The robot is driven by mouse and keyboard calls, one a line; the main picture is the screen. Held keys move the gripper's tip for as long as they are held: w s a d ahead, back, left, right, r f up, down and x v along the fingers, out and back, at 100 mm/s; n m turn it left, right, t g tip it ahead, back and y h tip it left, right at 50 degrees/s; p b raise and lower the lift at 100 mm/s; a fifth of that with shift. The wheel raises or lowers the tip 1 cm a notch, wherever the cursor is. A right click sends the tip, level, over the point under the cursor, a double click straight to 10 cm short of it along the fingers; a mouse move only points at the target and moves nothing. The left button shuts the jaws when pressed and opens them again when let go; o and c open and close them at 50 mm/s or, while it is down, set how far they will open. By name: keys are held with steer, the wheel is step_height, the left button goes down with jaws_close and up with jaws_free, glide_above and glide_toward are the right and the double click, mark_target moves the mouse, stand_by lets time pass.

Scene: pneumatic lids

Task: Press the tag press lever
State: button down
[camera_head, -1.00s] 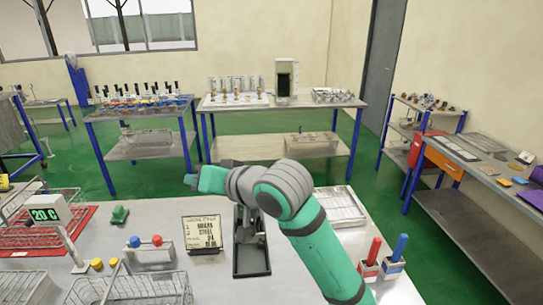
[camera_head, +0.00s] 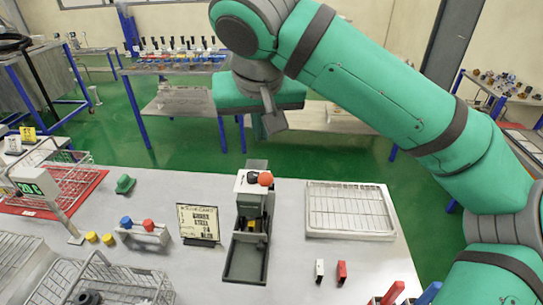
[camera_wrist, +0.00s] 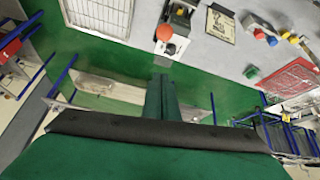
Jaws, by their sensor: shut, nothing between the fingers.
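The tag press (camera_head: 254,200) stands on the grey worktable, a dark upright body with a pale top and a long dark tray toward the front. An orange-red ball knob (camera_head: 265,179) sits at its top. The lever arm itself is mostly hidden in the head view. In the wrist view the press (camera_wrist: 178,20) is at the top, with the orange-red knob (camera_wrist: 164,33) beside it. My gripper (camera_head: 273,124) is above and behind the press, apart from it, with its fingers shut and empty. The shut fingers also show in the wrist view (camera_wrist: 161,92).
A wire-mesh tray (camera_head: 350,210) lies right of the press. A small sign (camera_head: 199,223) and a rack with blue and red knobs (camera_head: 145,232) stand left. White and red blocks (camera_head: 341,272) lie front right. Bare tabletop surrounds the press.

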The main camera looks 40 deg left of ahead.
mark_target(269, 184)
steer(key=shift+f, duration=0.1)
steer(key=shift+w+a+f, duration=0.1)
steer(key=shift+w+f, duration=0.05)
steer(key=shift+f, duration=1.4)
steer(key=shift+w+a+f, duration=0.1)
steer(key=shift+w+f, duration=0.1)
steer(key=shift+f, duration=1.3)
steer(key=shift+w+f, duration=0.15)
steer(key=shift+f, duration=1.4)
